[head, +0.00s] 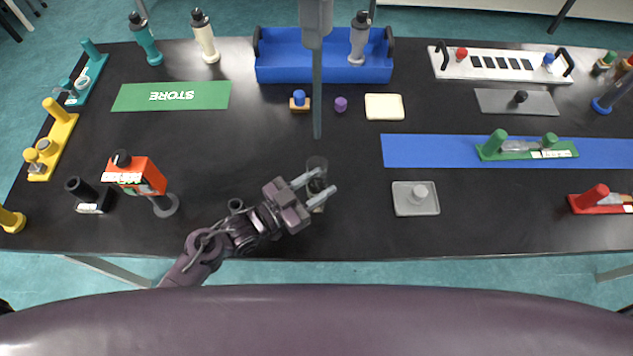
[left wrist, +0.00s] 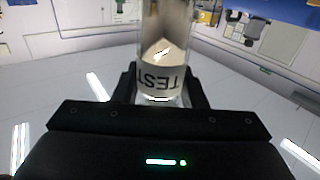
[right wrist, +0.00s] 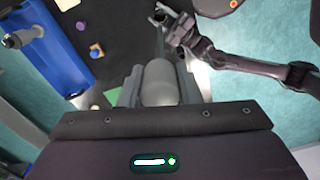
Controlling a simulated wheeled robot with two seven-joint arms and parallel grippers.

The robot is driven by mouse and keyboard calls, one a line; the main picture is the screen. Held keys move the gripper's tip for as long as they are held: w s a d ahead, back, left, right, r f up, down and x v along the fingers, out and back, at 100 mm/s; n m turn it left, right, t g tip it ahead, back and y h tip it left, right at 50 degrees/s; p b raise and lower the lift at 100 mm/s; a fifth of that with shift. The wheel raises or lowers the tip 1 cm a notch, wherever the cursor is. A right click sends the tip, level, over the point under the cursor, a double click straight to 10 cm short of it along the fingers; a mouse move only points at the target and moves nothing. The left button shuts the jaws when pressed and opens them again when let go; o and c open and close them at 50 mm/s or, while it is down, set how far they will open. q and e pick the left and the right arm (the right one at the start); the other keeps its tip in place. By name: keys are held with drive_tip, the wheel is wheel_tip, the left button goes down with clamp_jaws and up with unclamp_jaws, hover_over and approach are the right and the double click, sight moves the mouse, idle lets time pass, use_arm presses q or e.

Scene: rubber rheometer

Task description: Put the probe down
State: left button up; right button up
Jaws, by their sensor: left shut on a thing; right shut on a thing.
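The probe (head: 317,75) has a thick grey handle and a thin grey rod. It hangs with the rod pointing down. In the head view its tip ends just above the clear cup. My right gripper (right wrist: 160,88) is shut on the probe's handle (right wrist: 160,80) in the right wrist view; I cannot make that gripper out in the head view. My left gripper (head: 318,190) is shut on the clear cup (head: 317,166) near the table's front edge. In the left wrist view the cup (left wrist: 166,40) holds something pale and bears the word TEST.
A green STORE mat (head: 200,96) lies back left. A blue strip (head: 430,151) and a grey plate (head: 432,206) lie right. An orange device (head: 150,178) stands left. The table's middle is mostly bare.

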sight(317, 137)
use_arm(q)
drive_tip(key=shift+c, duration=1)
use_arm(e)
drive_tip(key=n, duration=0.6)
drive_tip(key=shift+a, duration=0.15)
drive_tip(key=n, duration=0.5)
drive_tip(key=shift+f+n, duration=0.15)
drive_tip(key=shift+n, duration=0.35)
wheel_tip(317, 137, down, 18)
drive_tip(key=shift+r, duration=0.15)
drive_tip(key=o, duration=1)
